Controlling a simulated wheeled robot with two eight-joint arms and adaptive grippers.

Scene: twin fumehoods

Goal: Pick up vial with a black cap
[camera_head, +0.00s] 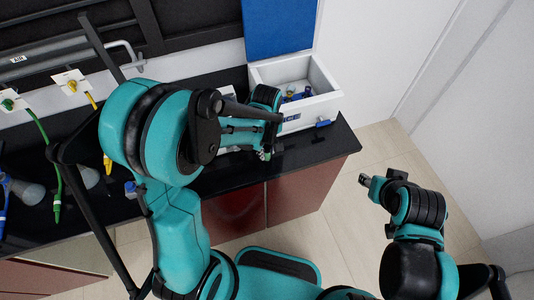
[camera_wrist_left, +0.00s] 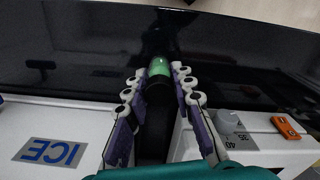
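The vial (camera_wrist_left: 159,67) shows in the left wrist view with a green body and a dark part nearer me, which looks like its black cap. In the head view the left gripper (camera_head: 266,151) is over the front part of the black bench, just left of the white box; the vial is hardly visible there. My right gripper (camera_head: 366,181) is out over the floor, away from the bench; its fingers are too small to judge.
The white ICE box (camera_head: 330,96) holds several small dark and blue-capped items. A blue item (camera_head: 323,124) is by its front. In the wrist view, a white device (camera_wrist_left: 245,150) with an orange part stands right of the fingers. Hoses and taps line the bench's left.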

